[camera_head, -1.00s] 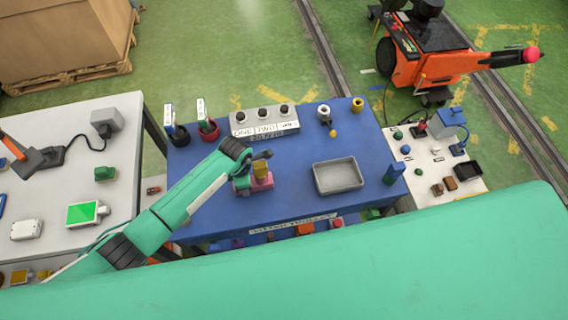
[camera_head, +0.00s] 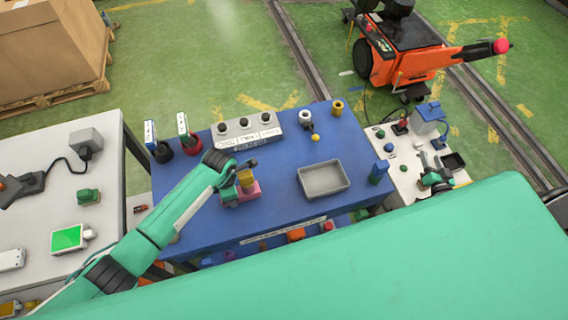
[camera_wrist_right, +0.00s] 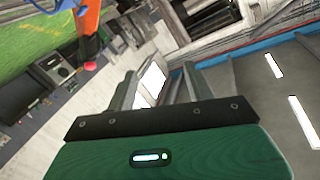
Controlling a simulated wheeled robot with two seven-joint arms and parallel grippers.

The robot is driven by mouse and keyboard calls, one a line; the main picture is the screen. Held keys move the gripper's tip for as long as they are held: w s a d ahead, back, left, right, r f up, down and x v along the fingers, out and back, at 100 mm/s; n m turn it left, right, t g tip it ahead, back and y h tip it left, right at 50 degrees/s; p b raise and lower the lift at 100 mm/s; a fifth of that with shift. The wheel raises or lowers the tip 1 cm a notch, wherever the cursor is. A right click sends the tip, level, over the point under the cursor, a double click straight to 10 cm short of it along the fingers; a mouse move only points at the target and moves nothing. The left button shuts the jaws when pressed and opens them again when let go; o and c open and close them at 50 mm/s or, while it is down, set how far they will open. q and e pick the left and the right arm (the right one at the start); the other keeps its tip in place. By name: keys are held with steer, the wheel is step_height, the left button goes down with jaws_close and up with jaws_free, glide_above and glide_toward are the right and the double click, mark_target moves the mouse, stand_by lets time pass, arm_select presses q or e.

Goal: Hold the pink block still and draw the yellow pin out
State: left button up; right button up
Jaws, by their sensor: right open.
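The pink block (camera_head: 253,187) sits on the blue table in the head view. The yellow pin (camera_head: 246,180) stands upright at the block, partly covered by my left wrist. My left gripper (camera_head: 229,196) is down at the left side of the pink block. Its fingers are too small and too hidden to tell whether they grip the block. My right gripper (camera_head: 436,181) is over the white table on the right, far from the block. In the right wrist view its fingers (camera_wrist_right: 158,88) are apart, with nothing held between them.
A grey tray (camera_head: 324,190) lies right of the block. A button box (camera_head: 247,131) and dark red and black cups stand along the back. The white right table (camera_head: 407,158) holds small parts. An orange machine (camera_head: 420,62) stands behind.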

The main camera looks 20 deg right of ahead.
steer(key=w+d+r+n+t+y, duration=0.1)
steer(key=w+r+n+t+y, duration=0.15)
steer(key=r, duration=0.65)
steer(key=w+d+r+n+t+y, duration=0.15)
steer(key=r+t, duration=0.25)
steer(key=r, duration=0.6)
steer(key=w+r+n+t+y, duration=0.3)
steer(key=r, duration=0.6)
steer(key=w+a+f+n+g+y, duration=0.2)
steer(key=w+a+n+y, duration=0.15)
steer(key=a+n, duration=0.4)
steer(key=w+a+f+n+g+y, duration=0.2)
steer(key=a+n+y, duration=0.35)
steer(key=n, duration=0.25)
steer(key=m+g+y, duration=0.7)
steer(key=m+g, duration=1.5)
steer(key=m, duration=1)
glide_toward(245, 176)
steer(key=a, duration=0.3)
steer(key=a+f, duration=0.1)
steer(key=a, duration=0.6)
steer(key=shift+w+f, duration=0.25)
steer(key=shift+w, duration=0.05)
steer(key=shift+c, duration=0.2)
